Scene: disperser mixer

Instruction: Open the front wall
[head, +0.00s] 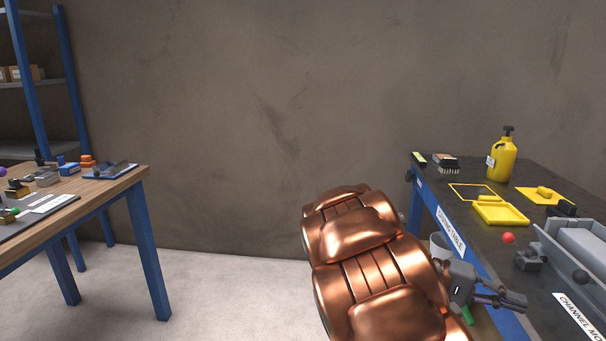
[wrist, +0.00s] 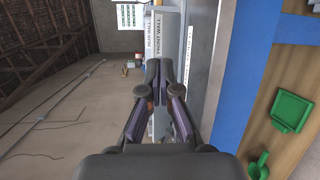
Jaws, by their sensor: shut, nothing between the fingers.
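The front wall (wrist: 170,28) is a grey panel with a white "FRONT WALL" label, upper middle in the wrist view. The rear wall, labelled "REAR WALL" (wrist: 149,38), lies just left of it. In the head view the grey channel mould (head: 580,240) stands on the dark table at the right edge, partly cut off by the frame. My gripper (head: 516,301) is by the table's front edge, close to the mould. In the wrist view my gripper (wrist: 159,66) is shut and empty, its fingertips overlapping the lower part of the front wall; I cannot tell whether they touch it.
The casting table (head: 480,235) also holds a yellow jug (head: 502,158), a yellow tray (head: 499,213) and a red ball (head: 508,238). Green pieces (wrist: 291,111) lie right of the blue edge in the wrist view. A wooden workbench (head: 125,182) stands left; open floor lies between.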

